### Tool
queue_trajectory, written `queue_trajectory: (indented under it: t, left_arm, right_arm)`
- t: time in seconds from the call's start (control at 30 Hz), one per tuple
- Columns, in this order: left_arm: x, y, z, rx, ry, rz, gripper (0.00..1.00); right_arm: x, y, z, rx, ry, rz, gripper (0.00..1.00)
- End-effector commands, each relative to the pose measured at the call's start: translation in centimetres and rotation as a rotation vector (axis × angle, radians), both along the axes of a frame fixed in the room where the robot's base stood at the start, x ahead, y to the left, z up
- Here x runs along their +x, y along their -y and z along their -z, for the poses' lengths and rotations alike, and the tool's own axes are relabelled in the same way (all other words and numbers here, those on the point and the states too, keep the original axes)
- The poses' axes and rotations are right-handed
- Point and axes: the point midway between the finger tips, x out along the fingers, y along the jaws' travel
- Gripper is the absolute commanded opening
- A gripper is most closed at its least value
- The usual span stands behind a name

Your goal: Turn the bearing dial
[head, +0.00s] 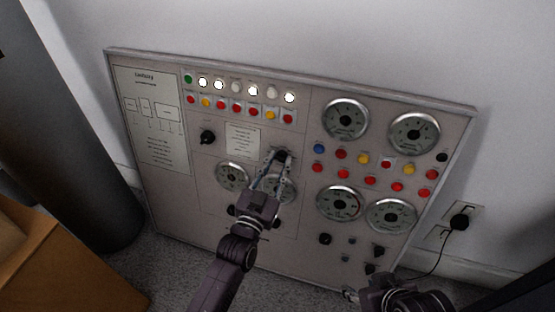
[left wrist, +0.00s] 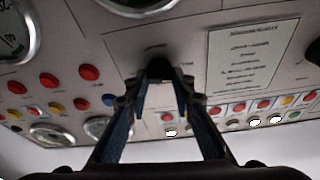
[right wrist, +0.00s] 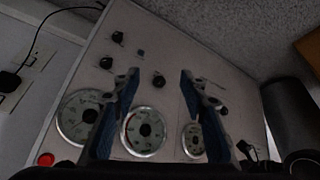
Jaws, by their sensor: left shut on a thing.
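A black dial (head: 282,154) sits in the middle of the upright control panel (head: 165,215), right of a small printed label. My left gripper (head: 276,158) is shut on this dial. In the left wrist view the dial (left wrist: 159,68) shows between the fingertips, its lower part hidden by them. The lettering by it is too blurred to read, so I cannot confirm its name. My right gripper (right wrist: 158,80) is open and empty, apart from the panel near its lower right part.
Another black dial (head: 208,137) is left of the label. Round gauges (head: 346,119), lamps and coloured buttons cover the panel. A plug (head: 459,222) with a cable is on the right wall. A cardboard box (head: 50,270) and a dark cylinder (head: 80,150) stand on the left.

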Motion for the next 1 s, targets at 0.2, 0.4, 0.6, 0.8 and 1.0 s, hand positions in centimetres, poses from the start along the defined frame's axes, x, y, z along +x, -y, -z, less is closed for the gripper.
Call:
queue_trajectory:
  t: [0.2, 0.4, 0.6, 0.8, 1.0]
  left_arm:
    - [0.0, 0.1, 0.0, -0.093, -0.032, -0.020, 0.00]
    - [0.0, 0.1, 0.1, -0.134, -0.047, -0.028, 0.00]
    - [0.0, 0.1, 0.1, -0.145, -0.049, -0.030, 0.00]
    - [0.0, 0.1, 0.1, -0.145, -0.049, -0.030, 0.00]
    - [0.0, 0.1, 0.1, -0.144, -0.049, -0.030, 0.38]
  right_arm:
    - [-3.9, 1.1, 0.8, -0.031, -0.153, 0.012, 0.40]
    - [-3.9, 1.1, 0.5, -0.031, -0.153, 0.012, 0.40]
    - [-3.9, 1.1, 0.5, -0.031, -0.152, 0.012, 0.40]
    - [-3.9, 1.1, 0.5, -0.031, -0.152, 0.012, 0.40]
    - [-3.9, 1.1, 0.5, -0.031, -0.152, 0.012, 0.40]
